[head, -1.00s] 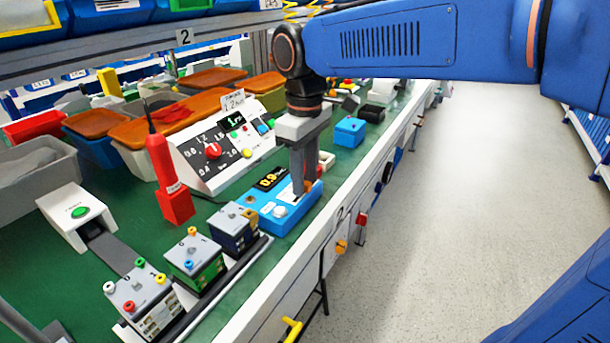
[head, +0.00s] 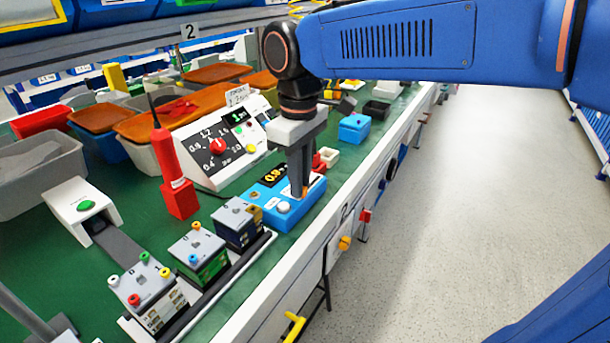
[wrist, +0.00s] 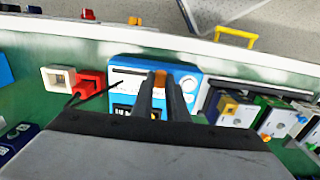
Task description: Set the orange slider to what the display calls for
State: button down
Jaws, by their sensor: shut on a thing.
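The blue box (head: 292,213) stands near the front edge of the bench. It has a small black display (head: 275,174) with yellow digits that look like 0.9 and a white round button (head: 283,207). The orange slider (wrist: 161,78) sits at a slot on top of the box in the wrist view. My gripper (head: 299,190) points down over the right part of the box. In the wrist view its two dark fingers (wrist: 161,88) are shut on the orange slider, one on each side. The fingers hide part of the slider and box top.
A sloped white panel (head: 205,172) with a red knob (head: 218,146), a green-lit display (head: 239,117) and a target card (head: 238,96) stands behind. A red tester (head: 178,195) and several grey-topped blocks (head: 197,247) are to the left. A smaller blue box (head: 354,129) stands beyond.

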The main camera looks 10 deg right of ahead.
jog(key=shift+s, duration=0.1)
jog(key=c, duration=1.7)
grip_release()
jog(key=shift+a, duration=0.1)
notch_tip(320, 180, up, 17)
jog(key=shift+r, duration=0.2)
jog(key=s+d+f+m+t, duration=0.1)
jog(key=s+d+f+m, duration=0.2)
jog(key=d+f, duration=0.5)
jog(key=s+d+f+m+t, duration=0.2)
jog(key=s+d+f+m, duration=0.2)
jog(key=d+f, duration=0.4)
jog(key=s+d+f+m+t, duration=0.1)
jog(key=s+d+f+m, duration=0.2)
jog(key=s+d+f, duration=0.2)
jog(key=shift+s+d+f+t, duration=0.15)
jog(key=shift+d+f, duration=0.45)
jog(key=shift+f, duration=0.45)
jog(key=shift+d+f+t, duration=0.1)
jog(key=shift+d+f, duration=0.5)
jog(key=shift+f, duration=0.5)
jog(key=shift+s+d+f+t, duration=0.15)
jog(key=shift+d+f, duration=0.45)
jog(key=shift+f, duration=0.45)
